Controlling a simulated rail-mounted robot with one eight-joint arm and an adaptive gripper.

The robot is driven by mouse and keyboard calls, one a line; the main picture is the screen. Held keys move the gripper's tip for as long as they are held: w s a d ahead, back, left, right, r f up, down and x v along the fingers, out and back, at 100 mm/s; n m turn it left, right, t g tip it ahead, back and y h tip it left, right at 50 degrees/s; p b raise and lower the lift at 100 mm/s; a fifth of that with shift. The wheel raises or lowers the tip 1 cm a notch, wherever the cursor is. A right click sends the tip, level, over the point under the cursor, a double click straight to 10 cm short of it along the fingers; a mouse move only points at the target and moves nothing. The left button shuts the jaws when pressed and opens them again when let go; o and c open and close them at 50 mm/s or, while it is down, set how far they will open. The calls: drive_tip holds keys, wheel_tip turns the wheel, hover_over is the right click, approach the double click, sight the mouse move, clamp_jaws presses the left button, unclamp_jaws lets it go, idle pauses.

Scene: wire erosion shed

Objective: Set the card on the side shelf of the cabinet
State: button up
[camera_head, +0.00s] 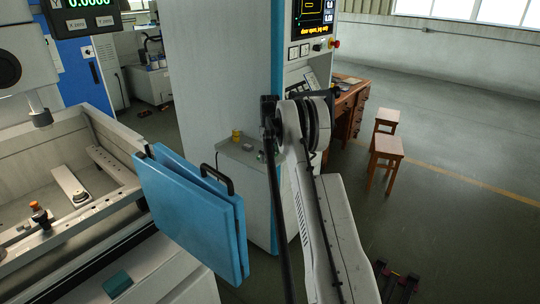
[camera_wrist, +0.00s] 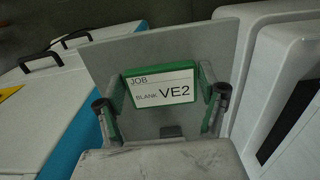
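The card (camera_wrist: 162,88), white with a green border and the words JOB BLANK VE2, is in the wrist view. It sits between the two fingers of my gripper (camera_wrist: 162,98), which look closed on its left and right edges. The cabinet (camera_head: 222,70) is tall and grey with a blue edge in the head view. Its side shelf (camera_head: 236,162) is a small grey ledge, partly covered by my arm.
A flat grey plate (camera_wrist: 105,60) lies behind the card.

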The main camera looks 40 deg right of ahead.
sight(270, 156)
drive_tip(key=shift+o, duration=1.4)
drive_tip(key=shift+r, duration=0.15)
